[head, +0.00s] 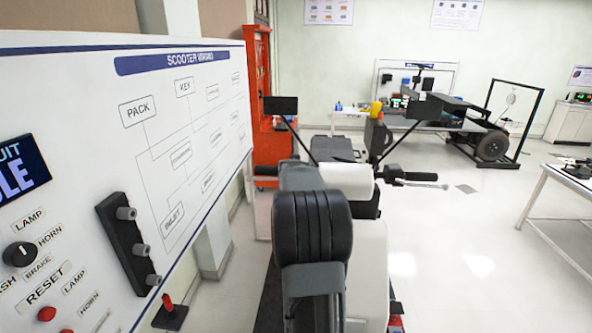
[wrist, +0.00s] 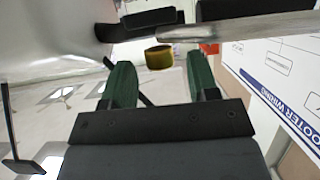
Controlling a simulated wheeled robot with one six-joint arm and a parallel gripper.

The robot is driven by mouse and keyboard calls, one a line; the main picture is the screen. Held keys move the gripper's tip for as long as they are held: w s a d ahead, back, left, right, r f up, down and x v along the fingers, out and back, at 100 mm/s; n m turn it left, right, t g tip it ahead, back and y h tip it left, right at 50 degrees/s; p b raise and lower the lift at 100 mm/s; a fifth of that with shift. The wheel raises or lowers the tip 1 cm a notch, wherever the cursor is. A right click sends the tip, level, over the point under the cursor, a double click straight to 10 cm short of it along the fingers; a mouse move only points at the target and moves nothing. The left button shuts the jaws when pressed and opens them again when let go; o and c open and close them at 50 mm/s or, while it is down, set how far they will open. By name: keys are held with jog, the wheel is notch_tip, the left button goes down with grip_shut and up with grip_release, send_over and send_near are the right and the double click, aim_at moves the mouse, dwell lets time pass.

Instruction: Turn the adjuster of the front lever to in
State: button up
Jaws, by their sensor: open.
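In the wrist view, a short brass-yellow adjuster (wrist: 159,57) shows under a pale metal lever (wrist: 235,31), close to a black clamp piece (wrist: 150,18). My gripper (wrist: 158,72) is open, with one green finger on each side of the adjuster. The adjuster appears between and just beyond the fingertips, and I see no contact. Its marks and setting are too small to read. In the head view, a handlebar lever (head: 428,186) shows at the right grip. I cannot tell whether it is the same lever. I cannot make out my fingertips in the head view.
A wiring board (head: 195,135) with knobs and sockets stands close on the left. It also shows at the right of the wrist view (wrist: 285,65). Scooter mirrors (head: 281,105) rise on stalks. A white table (head: 560,190) stands right, with free floor before it.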

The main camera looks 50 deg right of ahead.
jog(key=shift+w+d+f, duration=0.25)
jog(key=shift+w+d, duration=0.15)
jog(key=shift+d, duration=0.05)
jog(key=shift+a, duration=0.1)
jog(key=c, duration=0.9)
jog(key=shift+h, duration=0.3)
jog(key=m+g, duration=0.1)
jog(key=g, duration=0.1)
jog(key=m+g+h, duration=0.1)
jog(key=m, duration=0.1)
jog(key=m+g+h, duration=0.1)
jog(key=m+g, duration=0.1)
jog(key=shift+w+g, duration=0.25)
jog(key=shift+g, duration=0.05)
jog(key=m+g, duration=0.5)
jog(key=shift+w+g+h, duration=0.1)
jog(key=shift+g+h, duration=0.2)
jog(key=shift+g, duration=0.1)
jog(key=shift+m, duration=0.3)
